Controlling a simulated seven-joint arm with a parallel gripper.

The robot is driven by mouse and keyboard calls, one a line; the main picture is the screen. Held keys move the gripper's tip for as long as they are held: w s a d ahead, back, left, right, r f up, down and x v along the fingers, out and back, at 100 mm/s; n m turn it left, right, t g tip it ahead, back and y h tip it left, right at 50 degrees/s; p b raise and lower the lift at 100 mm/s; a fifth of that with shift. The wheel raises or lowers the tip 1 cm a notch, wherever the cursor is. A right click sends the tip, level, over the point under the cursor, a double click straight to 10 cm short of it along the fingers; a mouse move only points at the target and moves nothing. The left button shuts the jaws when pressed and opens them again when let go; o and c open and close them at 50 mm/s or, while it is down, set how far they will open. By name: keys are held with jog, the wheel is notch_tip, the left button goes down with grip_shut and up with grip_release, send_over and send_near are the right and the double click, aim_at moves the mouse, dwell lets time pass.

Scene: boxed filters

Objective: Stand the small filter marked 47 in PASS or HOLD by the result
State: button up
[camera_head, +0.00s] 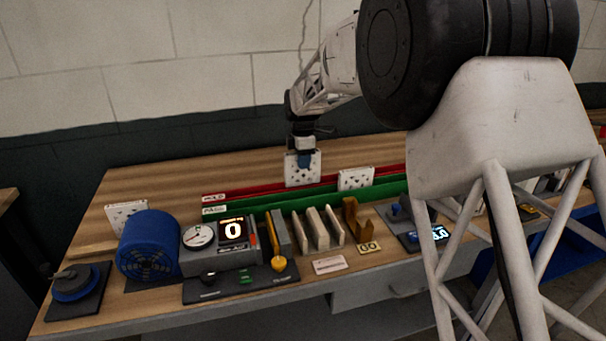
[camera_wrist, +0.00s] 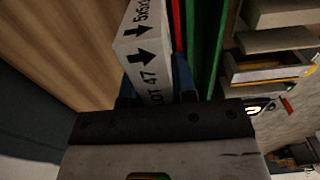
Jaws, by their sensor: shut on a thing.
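My gripper (camera_head: 304,156) is shut on a white, dark-speckled filter (camera_head: 303,171) and holds it upright from above. In the wrist view the filter's edge (camera_wrist: 147,50) reads "LOT 47" with black arrows, between the blue fingers. The filter is at the back side of the red HOLD rack (camera_head: 214,195); in the wrist view it lies beside the red strip (camera_wrist: 178,25), over the wood side. I cannot tell whether its bottom touches anything. The green PASS rack (camera_head: 215,209) runs in front of the red one. The tester display (camera_head: 232,231) shows an orange 0.
A second white filter (camera_head: 356,179) stands at the racks, right of mine. Another (camera_head: 127,217) stands at the back left behind a blue fan (camera_head: 148,246). A dial gauge (camera_head: 198,237), a yellow-ended lever (camera_head: 279,263) and wooden holders (camera_head: 318,228) are in front. The back-left tabletop is clear.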

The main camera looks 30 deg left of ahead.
aim_at(302, 173)
jog(key=shift+f, duration=2.5)
jog(key=shift+f, duration=0.15)
jog(key=o, duration=0.9)
notch_tip(302, 173, up, 12)
jog(key=shift+r, duration=0.2)
jog(key=shift+d, duration=0.1)
